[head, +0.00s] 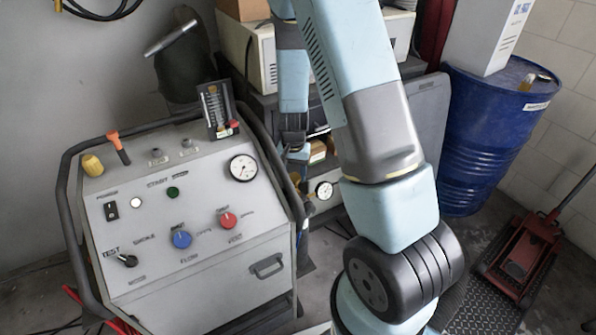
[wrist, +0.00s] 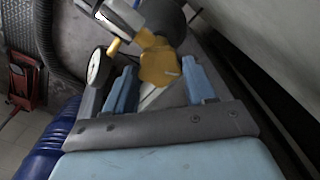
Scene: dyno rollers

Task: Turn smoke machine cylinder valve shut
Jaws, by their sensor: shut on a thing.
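The smoke machine (head: 190,225) is a grey console with a sloped panel at the left of the head view. In the wrist view a yellow valve knob (wrist: 159,66) sits between the blue fingers of my gripper (wrist: 157,69), which is shut on it. Metal fittings (wrist: 120,17) and a round white gauge (wrist: 97,66) are beside the knob; the gauge also shows in the head view (head: 324,190).
The console's dark tube frame (head: 272,158) runs close to my gripper. A blue drum (head: 483,135) stands at the right, with a red floor jack (head: 522,250) before it. A shelf with boxes (head: 252,55) is behind. A ribbed hose (wrist: 62,60) hangs near the gauge.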

